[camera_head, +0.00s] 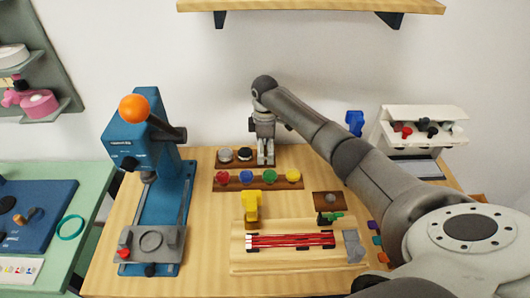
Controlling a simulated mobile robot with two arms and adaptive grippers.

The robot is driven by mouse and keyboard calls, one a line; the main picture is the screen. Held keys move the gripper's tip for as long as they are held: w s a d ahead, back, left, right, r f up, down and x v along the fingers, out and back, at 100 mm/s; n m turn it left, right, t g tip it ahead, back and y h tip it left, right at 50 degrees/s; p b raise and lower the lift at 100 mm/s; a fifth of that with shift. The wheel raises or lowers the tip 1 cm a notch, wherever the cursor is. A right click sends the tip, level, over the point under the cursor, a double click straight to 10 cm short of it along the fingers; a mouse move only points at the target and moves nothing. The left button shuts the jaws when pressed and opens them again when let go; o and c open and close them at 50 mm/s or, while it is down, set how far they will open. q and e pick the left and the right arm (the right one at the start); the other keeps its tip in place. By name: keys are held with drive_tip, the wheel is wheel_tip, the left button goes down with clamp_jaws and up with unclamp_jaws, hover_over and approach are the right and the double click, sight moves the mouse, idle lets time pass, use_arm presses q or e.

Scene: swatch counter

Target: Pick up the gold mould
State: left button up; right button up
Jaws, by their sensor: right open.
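My right gripper (266,162) points down at the right end of the back wooden rack (233,164), with its jaws open. A grey round piece (225,154) and a dark round piece with a pale rim (244,154) sit on that rack, left of the gripper. No clearly gold mould shows there; the gripper covers the rack's right end, so I cannot tell what is between or behind its fingers. My left gripper is not in view.
In front, a second rack (257,184) holds several coloured round pieces. A yellow tool (252,205) stands near a wooden board (238,255). A blue press (150,150) with an orange knob stands left. A white stand (400,125) is at the back right.

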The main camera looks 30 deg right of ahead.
drive_tip(key=c, duration=1.3)
drive_tip(key=shift+o, duration=0.2)
drive_tip(key=shift+r, duration=0.15)
drive_tip(key=shift+r, duration=0.65)
drive_tip(key=s+a+r, duration=0.7)
drive_tip(key=s+r, duration=0.4)
drive_tip(key=s, duration=0.1)
drive_tip(key=shift+r+b, duration=0.25)
drive_tip(key=shift+b, duration=0.05)
